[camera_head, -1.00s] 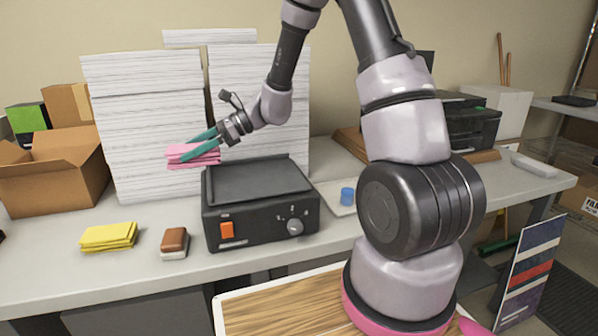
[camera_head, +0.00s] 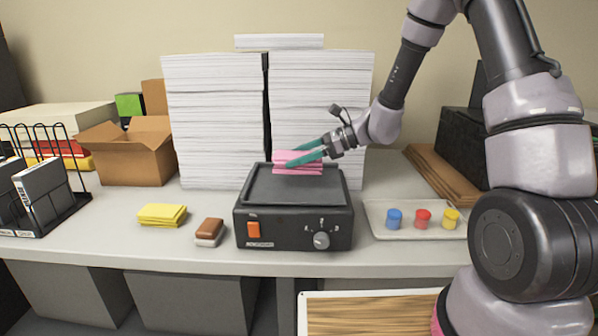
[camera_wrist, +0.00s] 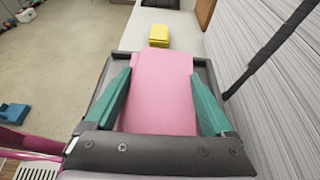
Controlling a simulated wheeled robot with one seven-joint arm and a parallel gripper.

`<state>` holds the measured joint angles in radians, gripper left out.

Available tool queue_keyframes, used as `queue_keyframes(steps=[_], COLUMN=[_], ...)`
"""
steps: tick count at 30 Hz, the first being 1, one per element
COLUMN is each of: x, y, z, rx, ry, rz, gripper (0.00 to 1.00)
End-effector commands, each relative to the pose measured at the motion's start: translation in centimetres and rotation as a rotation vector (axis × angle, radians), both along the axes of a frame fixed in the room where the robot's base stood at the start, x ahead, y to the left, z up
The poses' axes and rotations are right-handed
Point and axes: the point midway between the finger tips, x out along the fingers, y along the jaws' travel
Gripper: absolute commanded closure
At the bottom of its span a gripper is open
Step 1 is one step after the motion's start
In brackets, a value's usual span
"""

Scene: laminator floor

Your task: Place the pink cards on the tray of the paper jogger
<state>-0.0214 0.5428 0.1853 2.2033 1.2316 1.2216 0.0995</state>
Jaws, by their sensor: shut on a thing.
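The pink cards (camera_head: 298,162) are a small stack held between the teal fingers of my gripper (camera_head: 306,153). In the head view they are over the back part of the tray (camera_head: 292,190) of the paper jogger (camera_head: 290,225). In the wrist view the pink cards (camera_wrist: 162,85) lie between the two fingers (camera_wrist: 160,100), with the dark tray rim (camera_wrist: 205,75) around and below them. My gripper is shut on the cards. I cannot tell whether their underside touches the tray. The jogger is a black box with an orange switch and a grey knob.
Tall white paper stacks (camera_head: 215,120) stand close behind the jogger. Yellow cards (camera_head: 162,214) and a brown-and-white block (camera_head: 209,231) lie to its left. A pale tray (camera_head: 380,231) with blue, red and yellow pieces is to its right. An open cardboard box (camera_head: 130,155) stands back left.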

Motion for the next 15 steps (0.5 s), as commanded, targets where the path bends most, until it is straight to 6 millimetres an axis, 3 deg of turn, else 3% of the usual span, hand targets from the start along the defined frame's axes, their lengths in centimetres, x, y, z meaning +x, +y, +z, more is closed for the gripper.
queue_keyframes(steps=[7, 15], x=[0.0, 0.0], y=[0.0, 0.0], z=[-3.5, -3.9], rx=[0.001, 0.001], ry=[0.003, 0.000], rz=[0.000, -0.001], gripper=[0.87, 0.87])
